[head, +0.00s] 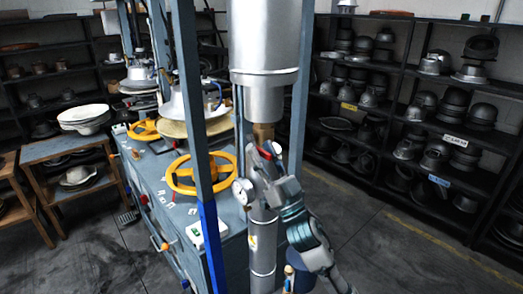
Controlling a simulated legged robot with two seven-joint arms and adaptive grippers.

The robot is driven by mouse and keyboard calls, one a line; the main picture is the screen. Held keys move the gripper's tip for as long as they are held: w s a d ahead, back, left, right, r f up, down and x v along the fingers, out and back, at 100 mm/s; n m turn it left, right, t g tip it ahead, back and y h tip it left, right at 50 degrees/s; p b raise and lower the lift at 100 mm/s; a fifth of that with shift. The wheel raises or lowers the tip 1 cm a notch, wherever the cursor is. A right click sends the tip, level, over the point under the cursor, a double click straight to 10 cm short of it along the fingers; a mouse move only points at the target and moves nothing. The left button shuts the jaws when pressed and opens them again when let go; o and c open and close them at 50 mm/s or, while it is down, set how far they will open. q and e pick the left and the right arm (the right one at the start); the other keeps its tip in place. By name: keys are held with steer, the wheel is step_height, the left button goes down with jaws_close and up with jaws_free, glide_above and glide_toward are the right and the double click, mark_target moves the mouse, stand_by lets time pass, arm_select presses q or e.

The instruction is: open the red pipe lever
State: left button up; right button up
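The vertical grey pipe (263,240) stands in the middle of the head view, below a wide metal cylinder (264,45). A small red part (277,149), which looks like the red pipe lever, shows at the pipe's middle height. My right gripper (260,160) reaches up from the lower right and is right at the red part, overlapping the pipe. Its fingers cover much of the lever and fitting. I cannot tell whether they touch or hold the lever. My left gripper is out of view.
A round gauge (243,191) sits just left of the pipe. Yellow handwheels (201,174) are on the blue-grey machine at left. A blue-painted post (209,235) stands in front. Shelves of hat moulds (440,125) line the right; the floor (385,250) there is clear.

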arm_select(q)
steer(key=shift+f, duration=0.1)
arm_select(e)
steer(key=shift+w+r, duration=0.25)
steer(key=shift+a, duration=0.2)
jaws_close()
